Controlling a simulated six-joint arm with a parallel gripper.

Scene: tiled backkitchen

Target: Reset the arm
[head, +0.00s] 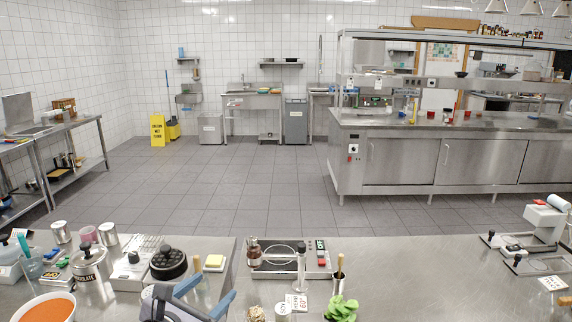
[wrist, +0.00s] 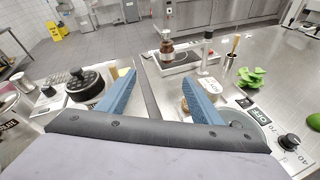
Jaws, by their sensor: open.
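My gripper (head: 206,297) is at the bottom of the head view, above the near steel counter (head: 385,275). Its two blue fingers are spread apart. In the wrist view the gripper (wrist: 160,88) shows its fingers wide, with nothing between them but bare counter and the edge where two counter sections meet. My arm behind the gripper is mostly out of the head view.
Right are a hotplate (head: 290,262) with a brown jar (head: 253,252), and green leaves (head: 341,308).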

